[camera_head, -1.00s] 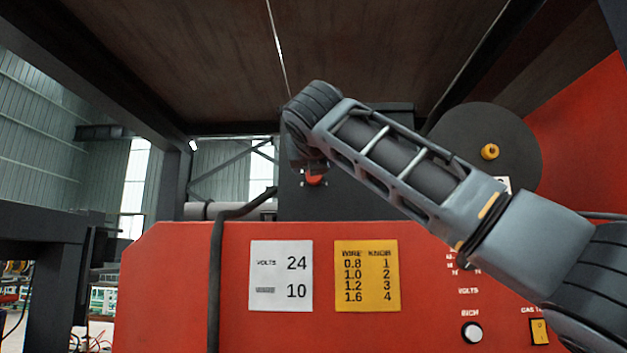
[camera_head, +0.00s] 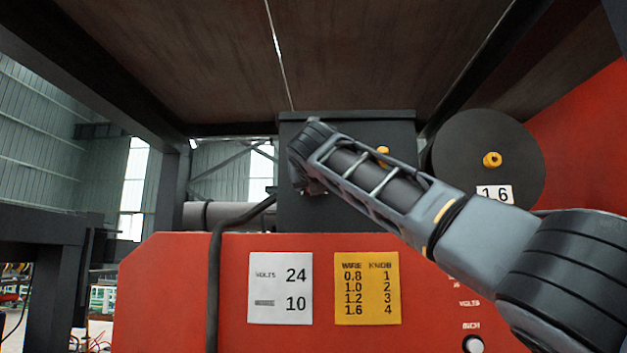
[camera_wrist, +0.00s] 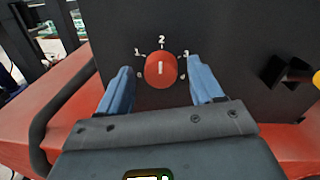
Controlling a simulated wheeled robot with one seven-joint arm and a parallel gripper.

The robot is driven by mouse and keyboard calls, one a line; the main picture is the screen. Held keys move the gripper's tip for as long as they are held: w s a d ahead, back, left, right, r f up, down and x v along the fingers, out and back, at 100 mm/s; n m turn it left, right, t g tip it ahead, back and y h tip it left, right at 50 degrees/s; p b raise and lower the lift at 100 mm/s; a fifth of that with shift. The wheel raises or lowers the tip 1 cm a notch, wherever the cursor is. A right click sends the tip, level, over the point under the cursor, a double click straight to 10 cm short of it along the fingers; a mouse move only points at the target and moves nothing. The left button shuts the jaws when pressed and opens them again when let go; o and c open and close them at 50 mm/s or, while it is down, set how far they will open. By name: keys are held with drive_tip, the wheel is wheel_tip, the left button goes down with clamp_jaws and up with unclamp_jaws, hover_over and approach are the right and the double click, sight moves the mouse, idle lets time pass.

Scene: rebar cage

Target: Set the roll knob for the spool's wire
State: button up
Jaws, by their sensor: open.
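The red roll knob (camera_wrist: 160,70) is on the dark feeder box (camera_head: 350,125). In the wrist view its white line points up toward the mark 2. Marks 1, 2 and 3 are legible around it; the lower marks are not clear. My gripper (camera_wrist: 161,73) is open, with one blue finger on each side of the knob; I cannot tell whether they touch it. In the head view my arm hides the knob. The dark wire spool (camera_head: 465,150) at right bears a label (camera_head: 494,195) reading 1.6. The yellow chart (camera_head: 367,288) pairs wire 1.6 with knob 4.
A white card (camera_head: 280,288) reads volts 24 and 10. A black cable (camera_head: 216,280) runs down the red machine front (camera_head: 170,290). A yellow knob (camera_wrist: 299,77) sits right of my fingers. A brown panel (camera_head: 230,60) hangs overhead.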

drive_tip(key=shift+c, duration=0.5)
drive_tip(key=c, duration=1)
drive_tip(key=shift+o, duration=0.2)
drive_tip(key=shift+m+p, duration=0.4)
drive_tip(key=shift+p, duration=0.05)
drive_tip(key=shift+d+f+m+t+h+p, duration=0.1)
drive_tip(key=shift+m+h+p, duration=0.3)
drive_tip(key=shift+m, duration=3.6)
drive_tip(key=shift+f+m+t+h+p, duration=0.15)
drive_tip(key=shift+m+p, duration=0.5)
drive_tip(key=shift+m, duration=3.35)
drive_tip(key=shift+d+f+m+t+h+p, duration=0.1)
drive_tip(key=shift+m+h+p, duration=0.3)
drive_tip(key=shift+m, duration=3.6)
